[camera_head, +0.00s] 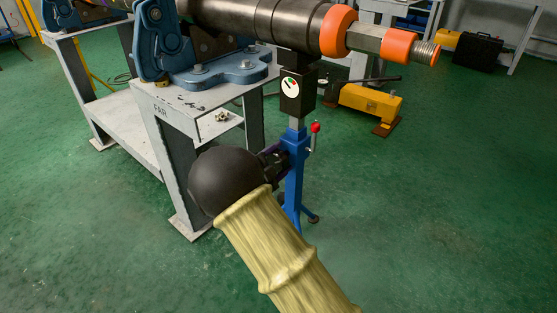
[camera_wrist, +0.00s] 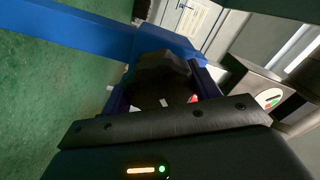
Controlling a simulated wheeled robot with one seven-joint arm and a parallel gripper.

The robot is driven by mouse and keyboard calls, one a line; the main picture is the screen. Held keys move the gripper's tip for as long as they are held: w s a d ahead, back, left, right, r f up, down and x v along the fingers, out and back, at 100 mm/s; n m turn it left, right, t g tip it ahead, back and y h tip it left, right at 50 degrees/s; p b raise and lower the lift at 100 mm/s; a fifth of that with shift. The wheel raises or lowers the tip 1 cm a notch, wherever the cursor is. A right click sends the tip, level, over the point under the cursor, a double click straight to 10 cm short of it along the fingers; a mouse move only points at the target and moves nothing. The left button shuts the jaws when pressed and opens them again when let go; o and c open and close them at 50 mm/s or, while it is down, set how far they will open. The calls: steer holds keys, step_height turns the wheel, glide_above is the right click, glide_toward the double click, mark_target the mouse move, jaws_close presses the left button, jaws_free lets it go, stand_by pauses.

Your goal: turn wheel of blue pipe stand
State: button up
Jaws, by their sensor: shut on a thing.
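The blue pipe stand (camera_head: 294,185) stands upright on the floor at the middle of the head view. A red-knobbed lever (camera_head: 315,128) is on its right side. My gripper (camera_head: 275,158) reaches the stand's left side, and my arm hides part of it. In the wrist view the stand's blue post (camera_wrist: 75,27) runs in from the left. There, a dark, rounded wheel (camera_wrist: 160,88) sits between the fingers of my gripper (camera_wrist: 163,90), which is shut on it. The wheel's full outline is hidden by the gripper.
Above the stand is a black box with a dial gauge (camera_head: 292,88), under a large dark pipe (camera_head: 270,22) with orange rings. A blue vise (camera_head: 215,72) on a grey bench (camera_head: 140,120) stands left. A yellow unit (camera_head: 370,102) lies right. Green floor at front right is clear.

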steer(key=shift+f, duration=0.1)
steer(key=o, duration=1)
steer(key=p+v, duration=0.6)
steer(key=v, duration=1.1)
steer(key=shift+s+a+p, duration=0.15)
steer(key=shift+s+p, duration=0.05)
steer(key=shift+p, duration=0.2)
